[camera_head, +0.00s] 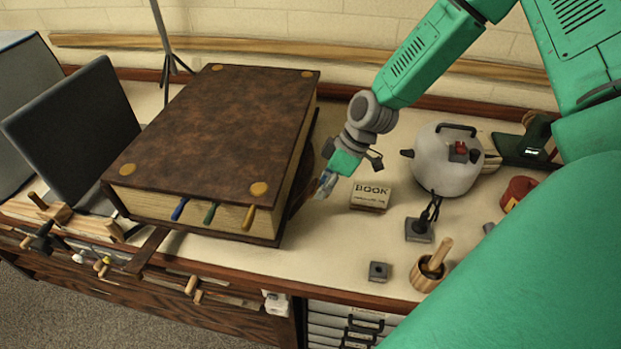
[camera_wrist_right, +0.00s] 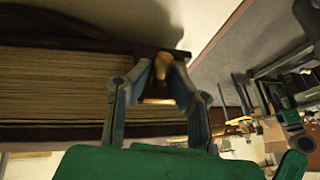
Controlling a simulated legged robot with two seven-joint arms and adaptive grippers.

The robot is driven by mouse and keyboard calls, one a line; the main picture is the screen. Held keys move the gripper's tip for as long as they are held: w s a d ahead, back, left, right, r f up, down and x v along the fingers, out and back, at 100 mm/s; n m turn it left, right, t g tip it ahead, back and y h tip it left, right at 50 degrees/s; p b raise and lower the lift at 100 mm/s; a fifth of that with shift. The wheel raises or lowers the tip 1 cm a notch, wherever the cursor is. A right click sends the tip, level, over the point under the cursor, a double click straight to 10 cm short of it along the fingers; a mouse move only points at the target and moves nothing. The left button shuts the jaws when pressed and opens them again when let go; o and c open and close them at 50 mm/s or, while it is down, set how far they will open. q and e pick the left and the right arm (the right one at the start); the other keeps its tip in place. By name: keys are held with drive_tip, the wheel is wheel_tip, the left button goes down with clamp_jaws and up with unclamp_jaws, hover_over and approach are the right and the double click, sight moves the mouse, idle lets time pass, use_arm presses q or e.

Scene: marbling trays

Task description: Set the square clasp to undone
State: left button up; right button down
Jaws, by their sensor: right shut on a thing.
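The big brown book (camera_head: 215,125) lies closed on the bench, with brass studs on its cover. My right gripper (camera_head: 324,186) is low beside the book's right side. In the right wrist view, its two fingers (camera_wrist_right: 163,66) close on a small brass piece (camera_wrist_right: 161,72), which I take to be the square clasp, by the book's page edge (camera_wrist_right: 60,90). A brass bar (camera_wrist_right: 156,101) shows between the fingers. The clasp's shape and fastening are hard to tell, and the gripper hides part of it. My left gripper is not in view.
A small block marked BOOK (camera_head: 370,195) stands right of my gripper, with a white pot (camera_head: 447,165) beyond it. A laptop-like dark panel (camera_head: 75,135) stands left of the book. A brown strap (camera_head: 148,250) hangs at the front. A wooden cup (camera_head: 428,275) stands front right.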

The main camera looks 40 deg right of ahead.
drive_tip(key=shift+s+d+f+t+y+b, duration=0.35)
drive_tip(key=shift+s+d+f+b, duration=0.05)
drive_tip(key=shift+s+f+b, duration=0.15)
drive_tip(key=shift+s+d+f+t+y+b, duration=0.35)
drive_tip(key=shift+s+f+b, duration=0.05)
drive_tip(key=shift+f+b, duration=0.15)
drive_tip(key=c, duration=1.5)
unclamp_jaws()
drive_tip(key=shift+s, duration=0.1)
drive_tip(key=shift+d+r, duration=0.1)
drive_tip(key=shift+d, duration=0.05)
drive_tip(key=v, duration=1.2)
